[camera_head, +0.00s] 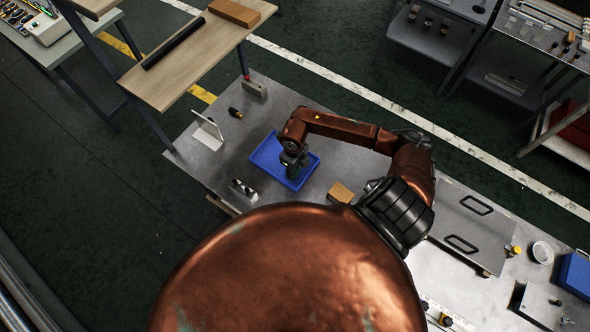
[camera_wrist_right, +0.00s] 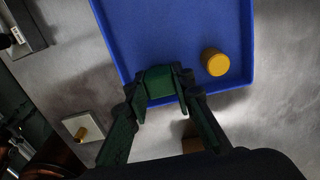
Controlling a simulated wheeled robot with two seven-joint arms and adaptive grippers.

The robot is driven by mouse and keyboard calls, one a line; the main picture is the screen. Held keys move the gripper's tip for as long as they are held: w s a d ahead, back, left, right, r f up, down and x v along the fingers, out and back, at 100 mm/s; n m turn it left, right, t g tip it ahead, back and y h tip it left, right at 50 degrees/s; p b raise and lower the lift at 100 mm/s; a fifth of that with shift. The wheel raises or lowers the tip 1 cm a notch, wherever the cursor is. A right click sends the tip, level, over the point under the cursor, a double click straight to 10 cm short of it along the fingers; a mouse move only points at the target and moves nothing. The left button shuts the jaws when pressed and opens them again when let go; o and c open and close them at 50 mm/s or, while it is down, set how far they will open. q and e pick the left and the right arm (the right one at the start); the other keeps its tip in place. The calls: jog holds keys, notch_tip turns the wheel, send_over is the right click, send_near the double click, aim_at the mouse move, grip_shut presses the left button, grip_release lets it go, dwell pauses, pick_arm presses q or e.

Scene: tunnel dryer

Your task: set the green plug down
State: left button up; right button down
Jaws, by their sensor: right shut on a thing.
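The green plug (camera_wrist_right: 158,80) is between the fingers of my right gripper (camera_wrist_right: 161,92), which is shut on it. In the right wrist view it overlaps the near part of the blue tray (camera_wrist_right: 135,30); I cannot tell whether it touches the tray. A yellow round plug (camera_wrist_right: 215,62) is in the tray, to the right of the green one. In the head view my right gripper (camera_head: 292,166) is over the blue tray (camera_head: 266,158), and the plug is hard to make out there. My left gripper is not in view.
A wooden block (camera_head: 341,192) lies right of the tray on the metal table. A tilted white panel (camera_head: 208,133) and a small metal part (camera_head: 243,190) are to the left. A grey plate with black handles (camera_head: 468,222) is at the right. A wooden shelf (camera_head: 200,55) overhangs the far left.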

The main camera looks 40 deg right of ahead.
jog(key=shift+f, duration=0.15)
jog(key=c, duration=1.7)
grip_release()
jog(key=shift+o, duration=0.2)
jog(key=shift+r, duration=0.25)
notch_tip(320, 180, up, 12)
jog(key=b, duration=0.2)
